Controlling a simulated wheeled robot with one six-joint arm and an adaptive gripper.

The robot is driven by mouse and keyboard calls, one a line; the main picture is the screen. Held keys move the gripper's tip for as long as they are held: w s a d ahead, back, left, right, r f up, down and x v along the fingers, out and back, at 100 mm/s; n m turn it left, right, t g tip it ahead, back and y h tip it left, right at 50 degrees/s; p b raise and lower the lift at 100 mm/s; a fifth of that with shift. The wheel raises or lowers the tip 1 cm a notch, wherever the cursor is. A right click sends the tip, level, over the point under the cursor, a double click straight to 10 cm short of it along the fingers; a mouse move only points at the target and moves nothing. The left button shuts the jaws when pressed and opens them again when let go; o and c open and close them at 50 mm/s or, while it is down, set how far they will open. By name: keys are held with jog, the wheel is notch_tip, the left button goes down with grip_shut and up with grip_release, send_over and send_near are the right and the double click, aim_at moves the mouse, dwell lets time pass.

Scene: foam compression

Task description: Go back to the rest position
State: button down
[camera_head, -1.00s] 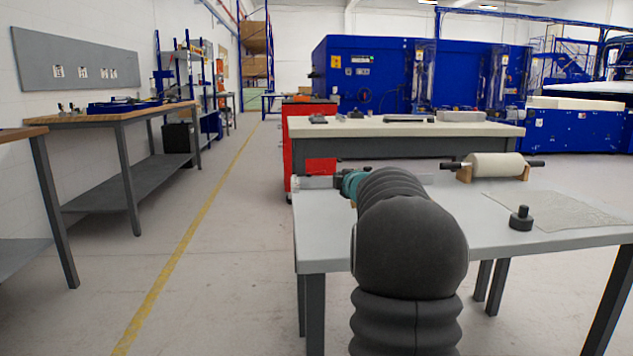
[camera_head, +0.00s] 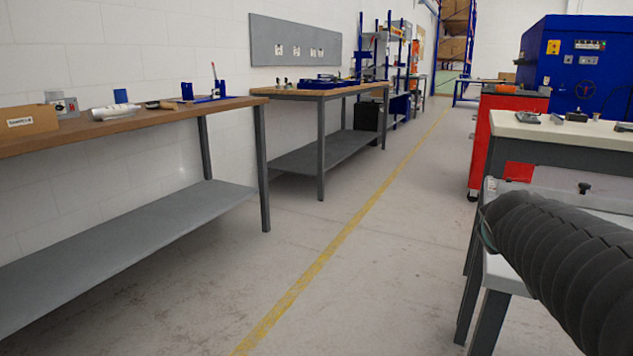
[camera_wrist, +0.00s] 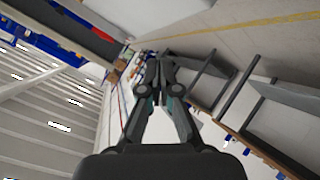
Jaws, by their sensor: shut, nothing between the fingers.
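My gripper (camera_wrist: 158,95) shows in the wrist view with its two fingers together at the tips and nothing held. The wrist view is turned on its side, with the ceiling at the left and the floor at the upper right. In the head view my dark ribbed arm reaches in at the lower right, over the near white-topped table (camera_head: 508,268). The gripper itself is out of the head view.
Wooden-topped workbenches (camera_head: 150,120) stand along the left wall, with a cardboard box (camera_head: 28,122) on the nearest. A red cabinet (camera_head: 484,140) and a blue machine (camera_head: 575,65) stand at the right. The floor along the yellow line (camera_head: 335,248) is clear.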

jog(key=c, duration=1.7)
grip_release()
jog(key=s+a+f+m+g+y, duration=0.1)
jog(key=s+a+f, duration=0.2)
jog(key=s+a, duration=0.2)
jog(key=s+a+f+g+y+p, duration=0.1)
jog(key=s+a+f, duration=0.3)
jog(key=s, duration=0.5)
jog(key=s+a+f+m+g+y, duration=0.1)
jog(key=s+a+f+g+y, duration=0.1)
jog(key=s+a, duration=0.4)
jog(key=shift+s+a+f+m+g+y+p, duration=0.2)
jog(key=shift+a+f+y, duration=0.2)
jog(key=shift+f, duration=0.25)
jog(key=shift+s+a+f+m+g+y+p, duration=0.1)
jog(key=shift+s+a+f+y+p, duration=0.1)
jog(key=shift+a+f+y, duration=0.3)
jog(key=o, duration=0.5)
jog(key=shift+s+a+f, duration=0.1)
jog(key=shift+s+f, duration=0.15)
jog(key=shift+f, duration=0.05)
jog(key=shift+c, duration=0.2)
